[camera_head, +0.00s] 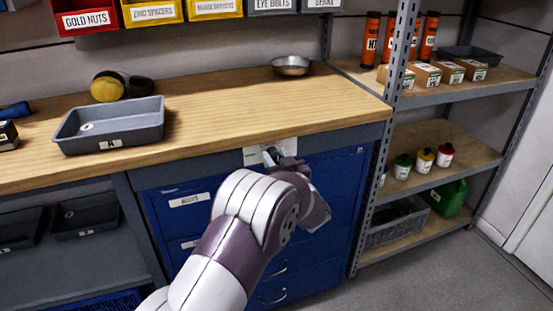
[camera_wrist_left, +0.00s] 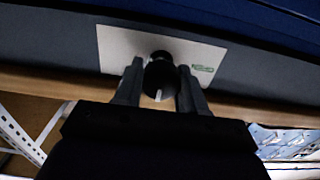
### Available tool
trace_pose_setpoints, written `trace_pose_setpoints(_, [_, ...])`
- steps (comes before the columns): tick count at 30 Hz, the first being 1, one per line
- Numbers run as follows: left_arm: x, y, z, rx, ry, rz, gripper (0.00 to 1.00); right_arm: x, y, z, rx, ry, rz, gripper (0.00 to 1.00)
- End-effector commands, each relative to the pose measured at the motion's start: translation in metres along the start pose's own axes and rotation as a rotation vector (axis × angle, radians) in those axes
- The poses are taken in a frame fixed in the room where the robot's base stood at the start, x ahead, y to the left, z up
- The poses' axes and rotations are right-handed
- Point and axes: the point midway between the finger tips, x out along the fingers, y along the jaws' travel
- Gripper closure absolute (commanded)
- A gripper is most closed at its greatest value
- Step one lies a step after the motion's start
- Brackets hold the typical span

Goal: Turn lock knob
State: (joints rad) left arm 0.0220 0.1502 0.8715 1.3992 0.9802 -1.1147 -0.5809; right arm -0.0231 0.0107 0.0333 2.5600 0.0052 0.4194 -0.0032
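The lock knob (camera_wrist_left: 160,78) is black and round with a pale pointer mark, on a light plate (camera_wrist_left: 112,48) in the left wrist view. The plate also shows in the head view (camera_head: 254,158), on the front under the bench top above the blue drawers. My left gripper (camera_wrist_left: 160,85) has one finger on each side of the knob, with little or no gap; I cannot tell if both fingers press on it. In the head view my left gripper (camera_head: 271,157) is at the plate and its wrist hides part of it. My right gripper is not in view.
The wooden bench top (camera_head: 220,110) lies just above the plate, with a grey tray (camera_head: 110,128) and a metal bowl (camera_head: 291,66) on it. Blue drawers (camera_head: 335,185) are below. A metal shelf rack (camera_head: 372,190) stands close on the right.

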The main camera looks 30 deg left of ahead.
Motion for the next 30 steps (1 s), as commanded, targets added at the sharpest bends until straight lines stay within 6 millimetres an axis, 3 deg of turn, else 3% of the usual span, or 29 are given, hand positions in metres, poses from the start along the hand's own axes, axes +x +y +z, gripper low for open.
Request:
trace_pose_setpoints(14, [0.0, 0.0, 0.0, -0.072, 0.003, -0.001, 0.9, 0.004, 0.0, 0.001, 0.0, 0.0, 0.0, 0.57])
trace_pose_setpoints(30, [0.0, -0.002, 0.002, -0.532, 0.004, 0.0, 0.9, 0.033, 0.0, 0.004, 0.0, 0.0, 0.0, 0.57])
